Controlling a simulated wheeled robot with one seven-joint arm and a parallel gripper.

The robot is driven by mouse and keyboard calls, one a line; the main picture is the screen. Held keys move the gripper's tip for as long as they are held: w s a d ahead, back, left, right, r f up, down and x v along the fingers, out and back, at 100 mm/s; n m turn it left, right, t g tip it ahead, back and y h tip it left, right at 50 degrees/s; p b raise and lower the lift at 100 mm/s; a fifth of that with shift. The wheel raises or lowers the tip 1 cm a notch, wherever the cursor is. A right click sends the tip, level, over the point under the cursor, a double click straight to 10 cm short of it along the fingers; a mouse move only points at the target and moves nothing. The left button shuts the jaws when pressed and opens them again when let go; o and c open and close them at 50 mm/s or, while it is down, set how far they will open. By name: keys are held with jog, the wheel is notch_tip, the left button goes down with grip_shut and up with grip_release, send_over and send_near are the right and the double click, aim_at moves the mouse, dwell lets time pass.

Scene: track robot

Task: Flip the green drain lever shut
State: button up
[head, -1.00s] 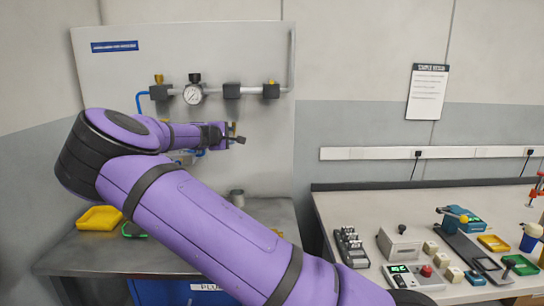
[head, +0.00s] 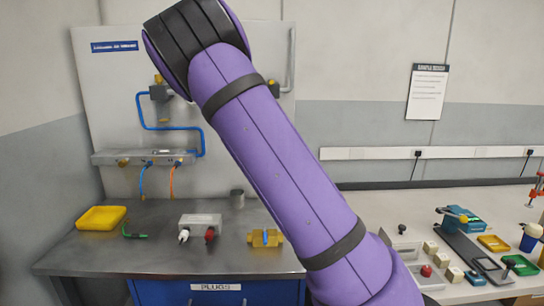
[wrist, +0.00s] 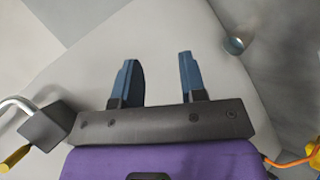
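I cannot make out a green drain lever for certain. A small green item (head: 133,232) lies on the left bench in the head view; I cannot tell whether it is a lever. My gripper (wrist: 157,62) shows in the wrist view with its two blue fingers apart and nothing between them. Behind the fingers is a plain pale grey surface. In the head view my purple arm rises across the middle, and my gripper is not seen. The arm covers part of the pipework on the upright panel (head: 110,85), including where the gauge was.
A black block (wrist: 47,127) with a bent metal pipe and yellow end is left of my gripper; an orange hose (wrist: 285,161) is at right. The left bench holds a yellow tray (head: 101,218), a grey box (head: 200,220) and a yellow fitting (head: 265,239). The right bench is crowded.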

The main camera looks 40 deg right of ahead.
jog(key=s+a+r+m+y, duration=0.1)
jog(key=s+y, duration=0.3)
jog(key=s, duration=0.6)
jog(key=shift+a+m+g, duration=0.3)
jog(key=shift+a+m, duration=0.4)
jog(key=shift+a, duration=0.15)
jog(key=shift+r, duration=0.1)
jog(key=shift+c, duration=0.2)
jog(key=w+d+n+h, duration=0.1)
jog(key=w+n+h, duration=0.3)
jog(key=w, duration=1)
jog(key=w+a+r+n+t+h, duration=0.4)
jog(key=w+a+t+h, duration=0.1)
jog(key=w+a, duration=0.7)
jog(key=x, duration=0.9)
jog(key=shift+d+f, duration=0.25)
jog(key=shift+d, duration=0.05)
